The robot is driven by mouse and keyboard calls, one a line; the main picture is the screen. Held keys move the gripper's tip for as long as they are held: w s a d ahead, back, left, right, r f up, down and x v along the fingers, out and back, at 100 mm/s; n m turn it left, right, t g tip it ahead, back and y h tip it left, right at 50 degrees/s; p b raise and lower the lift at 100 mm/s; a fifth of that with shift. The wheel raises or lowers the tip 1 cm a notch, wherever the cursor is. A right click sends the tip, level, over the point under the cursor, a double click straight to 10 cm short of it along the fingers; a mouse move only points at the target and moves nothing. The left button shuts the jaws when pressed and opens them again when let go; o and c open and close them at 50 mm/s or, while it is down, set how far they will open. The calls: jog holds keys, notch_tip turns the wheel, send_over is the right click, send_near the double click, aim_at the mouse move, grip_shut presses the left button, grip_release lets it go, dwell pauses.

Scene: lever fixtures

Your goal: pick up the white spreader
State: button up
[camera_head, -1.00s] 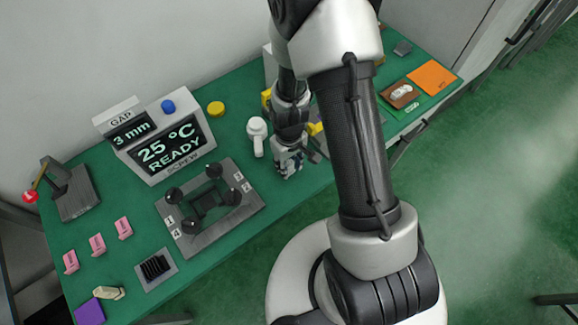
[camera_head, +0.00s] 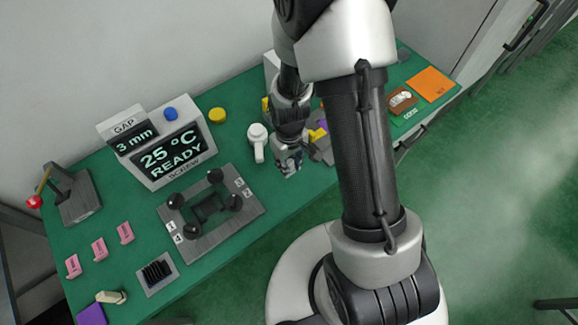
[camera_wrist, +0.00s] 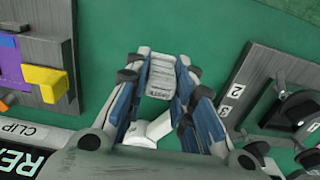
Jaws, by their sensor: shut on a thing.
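My gripper (camera_wrist: 160,85) points down at the table's front middle, and also shows in the head view (camera_head: 288,160). Its blue-padded fingers are closed on a pale, white-grey piece with small dark print, which I take to be the white spreader (camera_wrist: 162,75). It sits between the fingertips; its lower part and its clearance from the table are hard to tell. In the head view my gripper mostly hides it.
The four-knob screw fixture (camera_head: 211,211) is to the left, with the display box (camera_head: 165,150) behind. The clip fixture (camera_wrist: 38,60) is close on the other side. Green table shows between them.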

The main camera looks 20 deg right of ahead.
aim_at(289, 162)
notch_tip(289, 162, up, 16)
jog(key=p, duration=0.4)
jog(key=o, duration=0.4)
jog(key=c, duration=0.4)
